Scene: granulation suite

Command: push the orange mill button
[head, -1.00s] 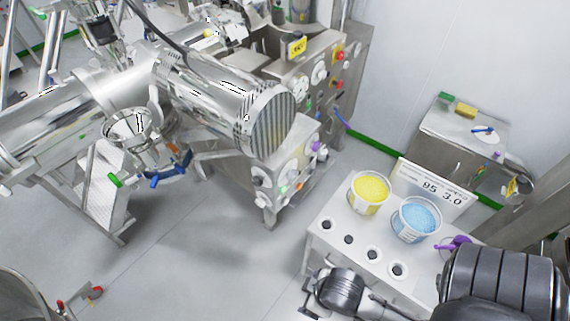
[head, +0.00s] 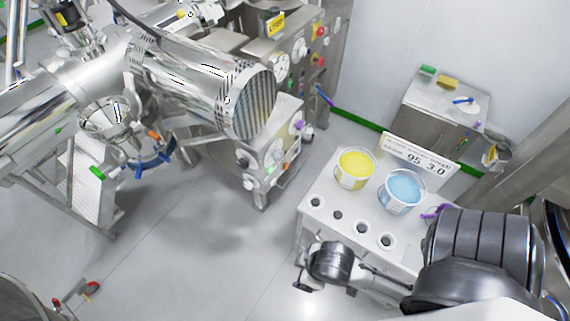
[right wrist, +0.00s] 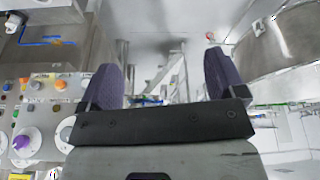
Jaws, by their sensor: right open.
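An orange button (right wrist: 60,85) shows on a grey control panel (right wrist: 45,110) at the left of the right wrist view, among several other buttons and a purple knob (right wrist: 20,142). In the head view a small panel (head: 262,165) with a purple knob (head: 299,125) is on the machine left of the white table; its orange button is too small to make out surely. My right gripper (head: 303,268) is open and empty at the table's front left edge, well apart from the panel. Its two spread fingers (right wrist: 163,65) show in the right wrist view. My left gripper is out of view.
The white table (head: 312,222) holds a yellow-filled tub (head: 355,165), a blue-filled tub (head: 402,187) and a sign (head: 425,158). A steel drum (head: 240,95) overhangs near the panel. Open floor (head: 225,240) lies between the panel and my right gripper.

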